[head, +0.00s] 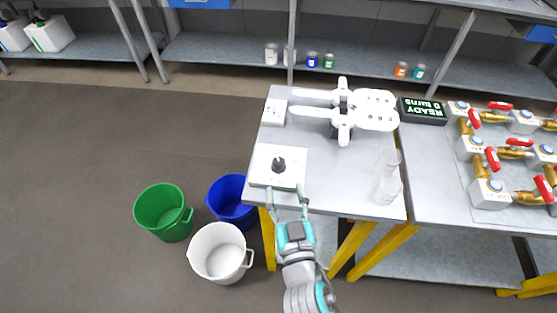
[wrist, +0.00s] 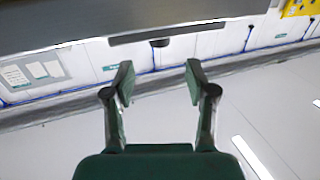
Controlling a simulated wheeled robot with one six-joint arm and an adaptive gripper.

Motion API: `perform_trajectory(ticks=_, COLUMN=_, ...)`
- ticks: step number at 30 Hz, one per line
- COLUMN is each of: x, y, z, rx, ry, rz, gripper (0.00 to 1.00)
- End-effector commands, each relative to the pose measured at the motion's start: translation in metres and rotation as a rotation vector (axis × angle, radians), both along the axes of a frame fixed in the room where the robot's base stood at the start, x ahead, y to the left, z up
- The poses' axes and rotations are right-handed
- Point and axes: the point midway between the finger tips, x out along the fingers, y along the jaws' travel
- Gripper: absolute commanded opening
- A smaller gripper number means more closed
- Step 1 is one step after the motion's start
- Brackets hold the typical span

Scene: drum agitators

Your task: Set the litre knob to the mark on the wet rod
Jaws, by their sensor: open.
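A black knob (head: 279,164) stands on a white box (head: 262,177) at the front left corner of the grey table. No litre marks can be read at this size. My gripper (head: 287,191) is open and empty at the front edge of the box, just short of the knob and apart from it. In the wrist view my gripper's open fingers (wrist: 159,82) have nothing between them; the knob cannot be made out there. I cannot make out a wet rod in either view.
A white device with long arms (head: 375,112), a small white plate (head: 273,112), a clear vessel (head: 388,186) and a READY display (head: 423,110) are on the table. Green (head: 165,212), blue (head: 229,202) and white (head: 219,252) buckets stand on the floor left. Red-handled valves (head: 492,158) are right.

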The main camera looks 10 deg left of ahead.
Motion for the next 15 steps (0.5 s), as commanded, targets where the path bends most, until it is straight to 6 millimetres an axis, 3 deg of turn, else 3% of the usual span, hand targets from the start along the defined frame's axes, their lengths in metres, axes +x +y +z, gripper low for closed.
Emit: perform_trajectory(ticks=15, x=0.075, y=0.021, z=0.001, rx=0.002, ry=-0.002, rz=0.0, gripper=0.56)
